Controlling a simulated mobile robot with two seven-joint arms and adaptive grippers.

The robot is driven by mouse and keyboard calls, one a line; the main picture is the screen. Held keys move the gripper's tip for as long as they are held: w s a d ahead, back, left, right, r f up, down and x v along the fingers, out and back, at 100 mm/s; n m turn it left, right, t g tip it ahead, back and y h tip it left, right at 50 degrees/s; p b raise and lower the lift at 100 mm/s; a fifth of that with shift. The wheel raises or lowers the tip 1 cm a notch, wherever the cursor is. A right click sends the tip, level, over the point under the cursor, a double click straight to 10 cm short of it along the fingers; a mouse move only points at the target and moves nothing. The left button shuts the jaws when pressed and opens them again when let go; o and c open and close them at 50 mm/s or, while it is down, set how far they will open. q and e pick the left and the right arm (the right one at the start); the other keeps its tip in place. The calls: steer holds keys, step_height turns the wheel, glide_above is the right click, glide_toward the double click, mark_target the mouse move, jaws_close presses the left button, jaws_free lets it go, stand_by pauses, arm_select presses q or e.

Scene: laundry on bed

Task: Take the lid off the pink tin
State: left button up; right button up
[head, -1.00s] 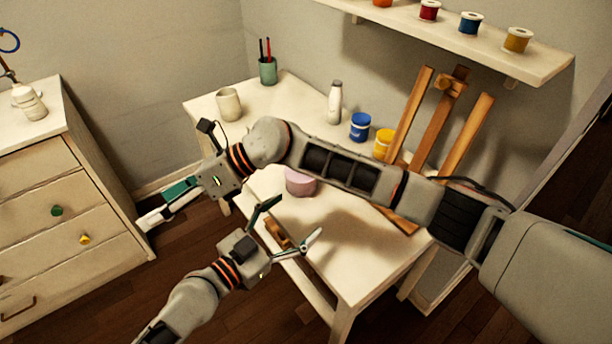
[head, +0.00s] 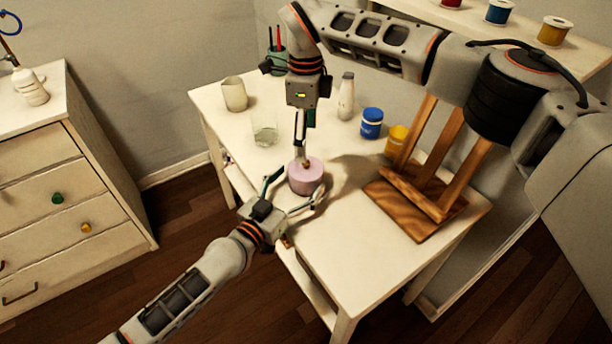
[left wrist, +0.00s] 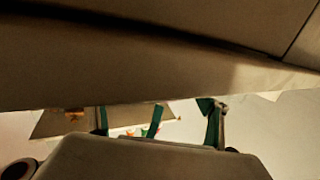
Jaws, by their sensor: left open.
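The pink tin (head: 305,181) stands upright on the white table, with a small brownish knob (head: 306,163) on top. The lid's seam is too small to make out. My left gripper (head: 299,182) is open at the tin's near side, one finger at its left and one at its front right; I cannot tell whether they touch it. My right gripper (head: 304,157) points straight down from above, its fingertips at the knob. Its fingers are seen edge-on, so its grip is unclear. The left wrist view shows green finger parts (left wrist: 182,122) below a large pale surface, but no clear tin.
On the white table (head: 330,265), a clear glass (head: 264,133) and a cream cup (head: 234,94) stand behind the tin. A white bottle (head: 346,97), blue jar (head: 371,124), yellow jar (head: 396,139) and wooden easel (head: 425,185) stand farther right. The table's front is clear.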

mark_target(306, 174)
arm_select(q)
steer(key=shift+x, duration=1.95)
